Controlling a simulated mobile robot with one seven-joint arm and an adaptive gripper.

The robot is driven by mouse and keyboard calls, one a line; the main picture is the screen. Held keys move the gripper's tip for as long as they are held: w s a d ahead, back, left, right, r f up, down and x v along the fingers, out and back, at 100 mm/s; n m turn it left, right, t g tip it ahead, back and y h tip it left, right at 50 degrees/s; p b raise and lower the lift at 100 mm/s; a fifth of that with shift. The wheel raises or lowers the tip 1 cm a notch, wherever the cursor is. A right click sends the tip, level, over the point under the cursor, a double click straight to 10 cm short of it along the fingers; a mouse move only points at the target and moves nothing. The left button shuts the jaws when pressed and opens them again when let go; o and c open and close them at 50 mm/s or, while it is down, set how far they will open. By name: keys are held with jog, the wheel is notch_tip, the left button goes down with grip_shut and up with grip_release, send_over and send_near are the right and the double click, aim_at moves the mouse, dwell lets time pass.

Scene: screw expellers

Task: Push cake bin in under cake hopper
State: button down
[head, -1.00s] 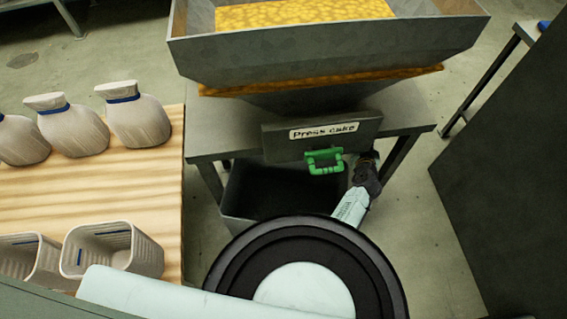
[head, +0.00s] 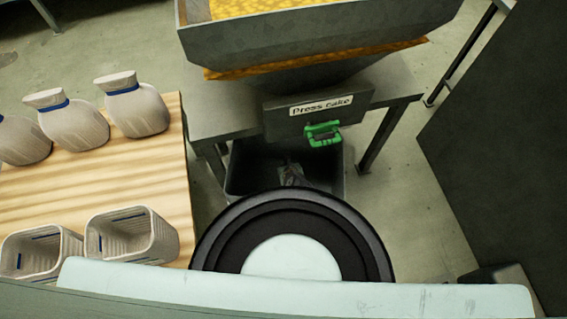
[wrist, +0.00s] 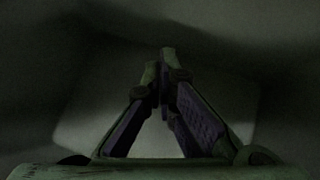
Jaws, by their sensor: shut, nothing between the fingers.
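The cake bin (head: 238,178) is a dark grey open tub under the grey cake hopper (head: 280,117), which carries a "Press cake" label. The bin's front is hidden behind my own round arm part. The hopper has a green handle (head: 322,134) on its front. My gripper (head: 291,172) shows small and dim within the outline of the bin's opening, below the hopper front; I cannot tell its depth. In the wrist view the fingers (wrist: 165,62) meet at the tips and hold nothing. A pale blurred surface lies beyond them.
A wooden table (head: 90,190) on the left holds pale sacks (head: 138,108) and ribbed open tubs (head: 130,238). Metal table legs (head: 375,140) stand right of the bin. A dark panel (head: 500,150) is at the far right. Bare floor (head: 405,220) lies between.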

aim_at(278, 147)
jog(key=shift+w+a+f+b, duration=0.5)
jog(key=shift+w+f+b, duration=0.4)
jog(key=shift+w+b, duration=0.6)
jog(key=shift+w+a+f+b, duration=0.45)
jog(key=shift+w+f+b, duration=0.5)
jog(key=shift+w+b, duration=0.6)
jog(key=shift+w+a+f+b, duration=0.5)
jog(key=shift+w+f+b, duration=0.4)
jog(key=shift+w+b, duration=0.6)
